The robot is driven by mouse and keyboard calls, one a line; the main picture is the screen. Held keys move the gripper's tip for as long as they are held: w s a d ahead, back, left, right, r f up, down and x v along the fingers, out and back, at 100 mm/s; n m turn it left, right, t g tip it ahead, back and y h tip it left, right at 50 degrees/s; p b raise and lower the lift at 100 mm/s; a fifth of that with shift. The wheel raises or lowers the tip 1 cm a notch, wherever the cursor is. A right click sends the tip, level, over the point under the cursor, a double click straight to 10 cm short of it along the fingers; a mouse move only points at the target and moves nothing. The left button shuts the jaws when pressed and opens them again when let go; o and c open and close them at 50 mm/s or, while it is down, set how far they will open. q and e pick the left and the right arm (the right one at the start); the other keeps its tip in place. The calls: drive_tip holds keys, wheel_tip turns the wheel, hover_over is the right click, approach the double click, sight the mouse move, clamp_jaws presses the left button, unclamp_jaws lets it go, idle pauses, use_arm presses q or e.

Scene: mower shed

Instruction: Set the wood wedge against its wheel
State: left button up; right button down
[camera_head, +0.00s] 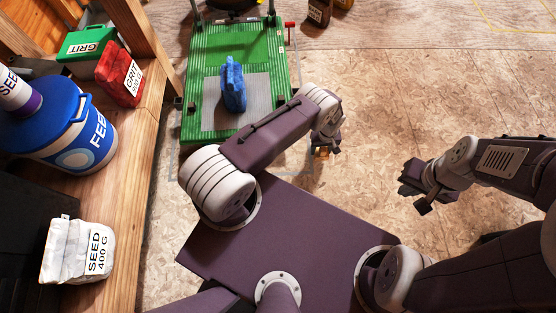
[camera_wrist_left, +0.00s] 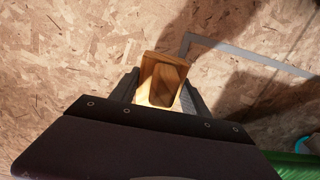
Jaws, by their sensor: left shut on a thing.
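The wood wedge (camera_wrist_left: 163,82) is amber-brown and sits between the two fingers of my left gripper (camera_wrist_left: 163,98) in the left wrist view, above the chipboard floor. In the head view my left gripper (camera_head: 323,147) hangs right of the green platform's near end, and a small part of the wedge (camera_head: 322,153) shows under it. My left arm hides part of the platform's near right side. My right gripper (camera_head: 411,190) is empty and its fingers look apart, over bare floor at the right. I cannot make out clearly which wheel belongs to the wedge.
The green ribbed platform (camera_head: 196,62) carries a grey mat (camera_head: 213,112) and an upright blue thing (camera_head: 233,84). A grey line (camera_wrist_left: 245,54) marks the floor beside the wedge. A wooden shelf (camera_head: 135,150) at left holds a feed drum (camera_head: 60,130) and bags. Floor at right is clear.

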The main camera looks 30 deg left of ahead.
use_arm(q)
drive_tip(key=shift+s+d+f, duration=0.1)
drive_tip(key=shift+s+f, duration=0.1)
drive_tip(key=shift+f, duration=0.4)
drive_tip(key=shift+s+a, duration=0.15)
drive_tip(key=shift+a, duration=0.15)
drive_tip(key=b, duration=0.3)
hover_over(278, 161)
drive_tip(key=d, duration=0.1)
drive_tip(key=shift+w+d, duration=0.15)
drive_tip(key=shift+w, duration=0.25)
drive_tip(key=shift+s+a, duration=0.15)
drive_tip(key=shift+a, duration=0.1)
drive_tip(key=shift+s+a, duration=0.1)
drive_tip(key=shift+a, duration=0.05)
wheel_tip(278, 161, down, 4)
drive_tip(key=b, duration=0.4)
drive_tip(key=shift+s+a, duration=0.1)
drive_tip(key=shift+a, duration=0.05)
drive_tip(key=shift+r, duration=0.3)
drive_tip(key=shift+f, duration=0.2)
drive_tip(key=o, duration=1.5)
drive_tip(key=shift+c, duration=0.2)
drive_tip(key=shift+r, duration=0.15)
